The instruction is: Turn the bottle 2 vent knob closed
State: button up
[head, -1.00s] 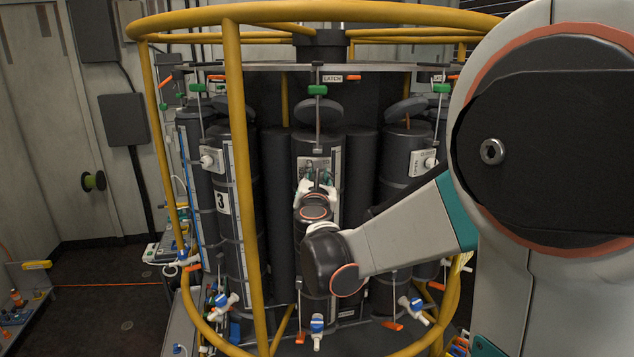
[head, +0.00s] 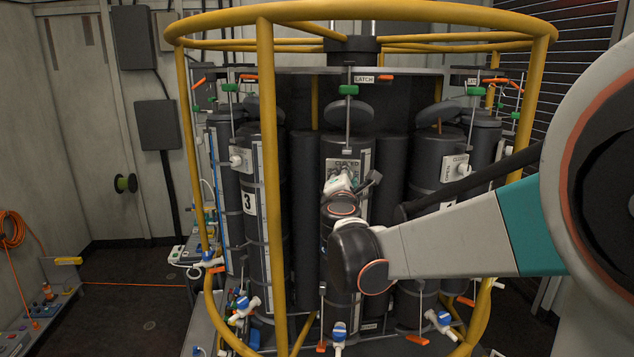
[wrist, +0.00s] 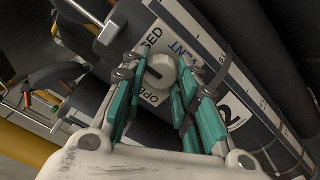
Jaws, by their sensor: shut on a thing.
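Bottle 2 is the dark grey cylinder in the middle of the head view (head: 352,236); in the wrist view its side (wrist: 268,112) carries a "2" label. Its white vent knob (wrist: 162,68) sits on a plate lettered CLOSED, OPEN and VENT. My gripper (wrist: 160,76) has its teal-padded fingers on either side of the knob, shut on it. In the head view my gripper (head: 343,183) is tilted at the plate (head: 347,162) and hides the knob. The fingers partly cover the plate's lettering, and I cannot tell exactly which mark the knob points at.
A yellow tubular frame (head: 268,200) rings the rosette, with an upright left of bottle 2. Bottle 3 (head: 249,203) stands to the left, another bottle (head: 425,195) to the right. Blue-white valves (head: 339,332) hang below. Open floor lies at the left.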

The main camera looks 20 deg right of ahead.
jog(key=shift+m, duration=0.3)
dwell(0.4)
jog(key=o, duration=1.1)
jog(key=shift+s, duration=0.1)
jog(key=v, duration=1.2)
jog(key=shift+f, duration=0.1)
jog(key=shift+f, duration=0.1)
